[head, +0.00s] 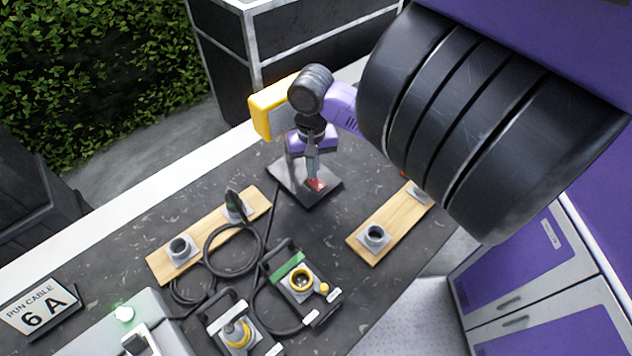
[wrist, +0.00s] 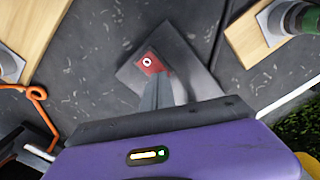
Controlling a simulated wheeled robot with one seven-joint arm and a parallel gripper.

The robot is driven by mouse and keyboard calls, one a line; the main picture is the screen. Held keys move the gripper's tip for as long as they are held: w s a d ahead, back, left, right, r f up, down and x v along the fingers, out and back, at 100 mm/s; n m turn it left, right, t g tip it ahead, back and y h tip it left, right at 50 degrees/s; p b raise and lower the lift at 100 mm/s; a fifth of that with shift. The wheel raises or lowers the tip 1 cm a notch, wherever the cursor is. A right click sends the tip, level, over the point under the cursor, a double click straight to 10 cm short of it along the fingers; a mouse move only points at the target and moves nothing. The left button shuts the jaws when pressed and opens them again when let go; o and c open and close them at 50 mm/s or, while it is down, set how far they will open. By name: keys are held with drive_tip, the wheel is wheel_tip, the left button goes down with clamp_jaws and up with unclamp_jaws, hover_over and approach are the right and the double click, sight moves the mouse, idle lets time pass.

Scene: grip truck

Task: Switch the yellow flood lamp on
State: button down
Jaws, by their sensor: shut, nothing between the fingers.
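The yellow flood lamp (head: 272,108) stands at the back of the dark table, partly hidden by my wrist. Its dark square base (head: 328,196) also shows in the wrist view (wrist: 199,62). A red switch (head: 318,184) sits on the base; in the wrist view the red switch (wrist: 151,62) bears a white ring mark. My gripper (head: 313,176) points down over the base, its fingers shut and empty, tips right at the switch. In the wrist view my gripper (wrist: 152,80) overlaps the switch's near edge; I cannot tell whether it touches. No glow from the lamp is visible.
Wooden boards with round sockets lie left (head: 158,262) and right (head: 364,242) of the base. Two connector boxes, one green-topped (head: 290,264), and looped black cables (head: 232,272) lie in front. A "RUN CABLE 6 A" sign (head: 42,308) stands at left.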

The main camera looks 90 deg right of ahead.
drive_tip(key=shift+f, duration=0.45)
drive_tip(key=shift+r, duration=0.1)
wheel_tip(320, 180, up, 3)
drive_tip(key=p, duration=0.4)
drive_tip(key=shift+r, duration=1.95)
